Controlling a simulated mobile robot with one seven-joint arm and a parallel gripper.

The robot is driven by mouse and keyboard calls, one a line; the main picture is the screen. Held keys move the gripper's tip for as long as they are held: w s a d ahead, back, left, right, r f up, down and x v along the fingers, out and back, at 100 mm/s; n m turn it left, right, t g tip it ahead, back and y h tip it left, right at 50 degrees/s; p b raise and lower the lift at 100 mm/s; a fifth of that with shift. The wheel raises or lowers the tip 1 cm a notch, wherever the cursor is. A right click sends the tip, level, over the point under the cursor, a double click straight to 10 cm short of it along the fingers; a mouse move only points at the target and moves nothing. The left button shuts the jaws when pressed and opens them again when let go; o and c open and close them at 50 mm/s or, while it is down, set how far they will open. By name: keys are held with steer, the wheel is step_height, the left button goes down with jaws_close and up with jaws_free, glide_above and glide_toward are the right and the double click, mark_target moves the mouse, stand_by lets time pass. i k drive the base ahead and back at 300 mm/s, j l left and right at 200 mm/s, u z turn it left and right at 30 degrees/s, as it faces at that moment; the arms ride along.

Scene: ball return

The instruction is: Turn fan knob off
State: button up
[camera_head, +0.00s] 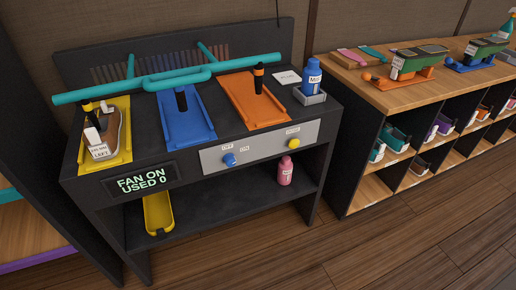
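The fan knob is most likely the blue knob (229,160) on the left part of the grey control panel (262,146), on the front of the black bench. Small OFF and ON labels sit above and to the right of it; its exact pointing is too small to tell. A dark display (142,184) left of the panel reads "FAN ON USED 0" in green. My gripper is not in view.
A yellow round knob or button (293,142) sits on the panel's right. On the bench top are yellow, blue and orange trays (254,99), a teal tube (170,77) and a blue bottle (312,77). A pink bottle (285,170) stands below. Wooden floor in front is clear.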

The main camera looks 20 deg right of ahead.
mark_target(230, 160)
steer(key=l+z, duration=0.9)
steer(key=z, duration=0.15)
